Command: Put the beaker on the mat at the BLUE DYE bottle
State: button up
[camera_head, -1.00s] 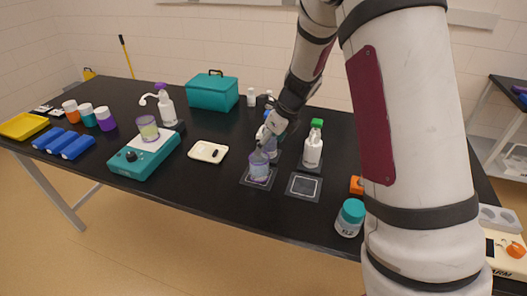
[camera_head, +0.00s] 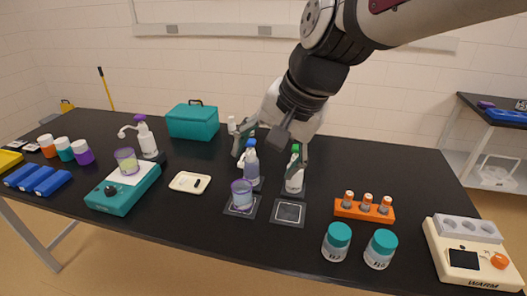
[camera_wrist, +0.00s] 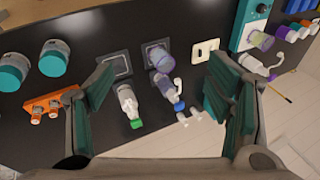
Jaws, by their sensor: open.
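A clear beaker with a purple tint (camera_head: 242,195) stands upright on a dark mat (camera_head: 233,210), in front of a blue-capped bottle (camera_head: 252,168). The bottle's label is not readable. A white bottle with a green cap (camera_head: 295,180) stands to the right, behind an empty mat (camera_head: 289,213). My gripper (camera_head: 270,150) is open and empty, raised around the two bottles' tops and apart from the beaker. In the wrist view the beaker (camera_wrist: 161,61) and the blue-capped bottle (camera_wrist: 164,86) show between the spread fingers.
A second beaker (camera_head: 126,161) stands on a teal device (camera_head: 125,195) at left. A white tray (camera_head: 189,183) lies left of the mats. Two teal-lidded jars (camera_head: 337,242), an orange rack (camera_head: 364,210) and a warmer (camera_head: 465,255) are at right.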

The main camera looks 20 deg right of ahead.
jog(key=s+d+r+n+t+h, duration=0.1)
jog(key=s+d+n+h, duration=0.1)
jog(key=s+n, duration=0.6)
jog(key=shift+s+r+n, duration=0.15)
jog(key=shift+s+n, duration=0.15)
jog(key=shift+s, duration=0.95)
